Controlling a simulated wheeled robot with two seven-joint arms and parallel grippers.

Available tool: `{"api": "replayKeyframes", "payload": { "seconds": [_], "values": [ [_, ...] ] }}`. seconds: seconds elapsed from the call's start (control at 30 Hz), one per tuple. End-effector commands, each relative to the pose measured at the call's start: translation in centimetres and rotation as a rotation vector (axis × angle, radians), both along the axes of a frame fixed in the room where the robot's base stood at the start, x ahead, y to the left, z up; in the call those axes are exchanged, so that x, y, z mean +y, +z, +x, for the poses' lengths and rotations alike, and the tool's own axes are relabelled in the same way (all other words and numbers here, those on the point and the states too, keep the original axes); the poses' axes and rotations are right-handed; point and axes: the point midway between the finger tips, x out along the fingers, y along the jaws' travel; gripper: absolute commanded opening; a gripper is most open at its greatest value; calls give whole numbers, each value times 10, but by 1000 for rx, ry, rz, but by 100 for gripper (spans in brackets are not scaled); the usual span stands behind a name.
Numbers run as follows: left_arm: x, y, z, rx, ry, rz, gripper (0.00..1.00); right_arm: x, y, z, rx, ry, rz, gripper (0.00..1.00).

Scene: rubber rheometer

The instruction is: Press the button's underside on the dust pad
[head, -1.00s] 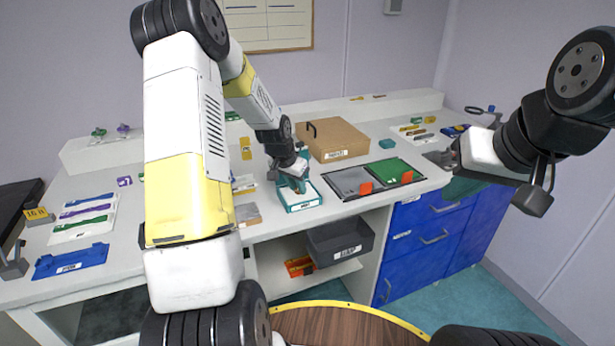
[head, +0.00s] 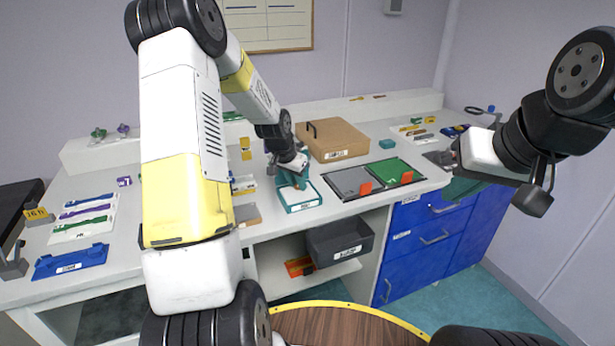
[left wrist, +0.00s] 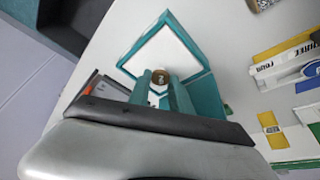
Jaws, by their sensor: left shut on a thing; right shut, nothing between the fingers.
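The dust pad is a teal-rimmed tray with a white inside and a label on its front; it stands on the bench in the head view (head: 302,207) and shows in the left wrist view (left wrist: 199,95). My left gripper (head: 292,181) is over the tray, its teal fingers pointing down. In the left wrist view my left gripper (left wrist: 160,88) is shut on the button (left wrist: 160,77), a small brown disc with a pale mark. The button is over the white pad; its underside is hidden, so contact cannot be told. My right gripper (head: 463,187) is shut and empty, off to the right by the blue drawers.
Right of the tray lie a grey mat (head: 352,182) and a green mat (head: 391,170) with orange tabs. A cardboard box (head: 333,139) stands behind. A grey sheet (head: 246,215) lies left of the tray. A dark bin (head: 340,244) is on the shelf below.

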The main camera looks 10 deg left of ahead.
Motion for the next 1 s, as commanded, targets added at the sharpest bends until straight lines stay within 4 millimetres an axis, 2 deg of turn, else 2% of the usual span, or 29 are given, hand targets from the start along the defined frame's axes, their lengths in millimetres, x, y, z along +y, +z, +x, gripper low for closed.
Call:
{"api": "replayKeyframes", "payload": {
  "seconds": [0.6,1.0],
  "values": [
    [1,50,1,-3,2,0,0,0,0,0,0,0,0,0],
    [0,54,0,-1,0,0,0,0,0,0,0,0,0,0]
  ]
}}
